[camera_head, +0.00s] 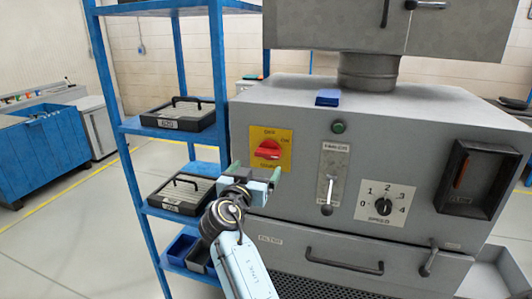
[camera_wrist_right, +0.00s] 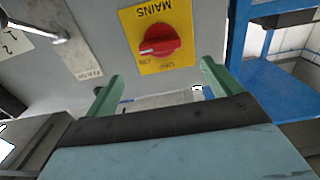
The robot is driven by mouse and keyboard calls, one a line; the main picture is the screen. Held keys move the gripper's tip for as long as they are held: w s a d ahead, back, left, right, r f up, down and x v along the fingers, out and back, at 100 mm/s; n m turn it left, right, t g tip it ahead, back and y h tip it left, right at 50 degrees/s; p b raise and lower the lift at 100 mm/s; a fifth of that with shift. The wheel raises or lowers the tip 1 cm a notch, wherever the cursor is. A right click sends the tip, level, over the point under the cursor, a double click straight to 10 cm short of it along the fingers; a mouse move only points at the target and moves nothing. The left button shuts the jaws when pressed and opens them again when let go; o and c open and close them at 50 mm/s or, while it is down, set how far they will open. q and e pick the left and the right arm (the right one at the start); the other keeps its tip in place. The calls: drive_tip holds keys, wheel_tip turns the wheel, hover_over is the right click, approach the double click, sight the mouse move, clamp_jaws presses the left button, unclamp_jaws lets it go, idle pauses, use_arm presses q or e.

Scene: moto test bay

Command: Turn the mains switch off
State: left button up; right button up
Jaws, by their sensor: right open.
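The mains switch is a red rotary knob (camera_head: 268,149) on a yellow plate (camera_head: 285,134) at the left of the grey machine's front. OFF is at the plate's top and ON at its right. The knob also shows in the right wrist view (camera_wrist_right: 160,41), upside down, with its pale mark on the ON side. My right gripper (camera_head: 256,170) is open and empty, just in front of and below the knob. Its green fingers (camera_wrist_right: 160,84) are spread wide in the wrist view, apart from the knob. My left gripper is not in view.
Right of the switch are a slotted lever (camera_head: 327,209), a green button (camera_head: 339,127), a speed dial (camera_head: 383,206) and a dark recessed box (camera_head: 476,180). A drawer handle (camera_head: 344,263) juts out below. A blue shelf rack (camera_head: 134,127) stands close on the left.

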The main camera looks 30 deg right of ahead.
sight(266, 155)
drive_tip(key=p+x, duration=0.1)
drive_tip(key=x, duration=0.8)
drive_tip(key=shift+w+d+p, duration=0.15)
drive_tip(key=shift+w+p, duration=0.05)
drive_tip(key=shift+p, duration=0.2)
drive_tip(key=c, duration=1)
